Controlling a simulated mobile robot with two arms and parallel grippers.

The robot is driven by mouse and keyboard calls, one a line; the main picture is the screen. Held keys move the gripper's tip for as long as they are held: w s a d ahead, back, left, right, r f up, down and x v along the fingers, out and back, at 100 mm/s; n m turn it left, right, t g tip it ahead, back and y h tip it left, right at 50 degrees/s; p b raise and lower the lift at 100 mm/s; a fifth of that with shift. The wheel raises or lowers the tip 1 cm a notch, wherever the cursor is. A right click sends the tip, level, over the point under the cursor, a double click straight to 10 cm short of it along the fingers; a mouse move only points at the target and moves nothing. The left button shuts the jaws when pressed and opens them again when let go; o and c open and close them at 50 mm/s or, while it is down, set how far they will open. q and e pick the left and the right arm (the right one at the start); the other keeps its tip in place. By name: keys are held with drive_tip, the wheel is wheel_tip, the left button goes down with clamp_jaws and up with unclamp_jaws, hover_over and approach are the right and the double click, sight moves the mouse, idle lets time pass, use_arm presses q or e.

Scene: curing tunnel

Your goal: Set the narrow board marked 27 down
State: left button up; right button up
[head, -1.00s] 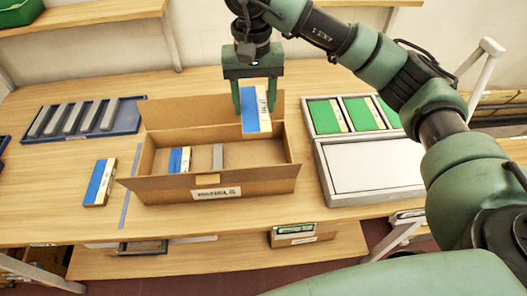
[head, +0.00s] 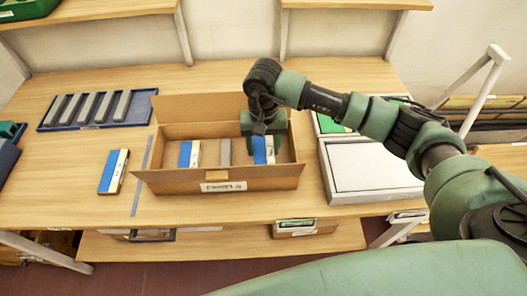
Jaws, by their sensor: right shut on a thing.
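My right gripper (head: 264,138) is shut on a narrow blue and white board (head: 263,153). It holds the board upright inside the right part of the open cardboard box (head: 165,182). The marking on this board is too small to read now. I cannot tell whether its lower end touches the box floor. A similar blue and white board (head: 189,154) stands in the left part of the box, with a grey divider (head: 225,152) between the two. My left gripper is not in view.
Another blue and white board (head: 113,171) lies on the table (head: 60,200) left of the box, beside a grey strip (head: 141,176). A blue tray (head: 137,117) with several grey bars is behind. A white-lidded case (head: 370,165) stands right of the box.

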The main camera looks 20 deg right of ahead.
sight(264, 150)
wheel_tip(264, 150, down, 4)
drive_tip(key=shift+r+p, duration=0.25)
drive_tip(key=shift+p, duration=0.2)
drive_tip(key=shift+f, duration=0.1)
drive_tip(key=shift+f+b, duration=0.15)
drive_tip(key=shift+b, duration=0.15)
drive_tip(key=o, duration=1.5)
drive_tip(key=shift+o, duration=0.2)
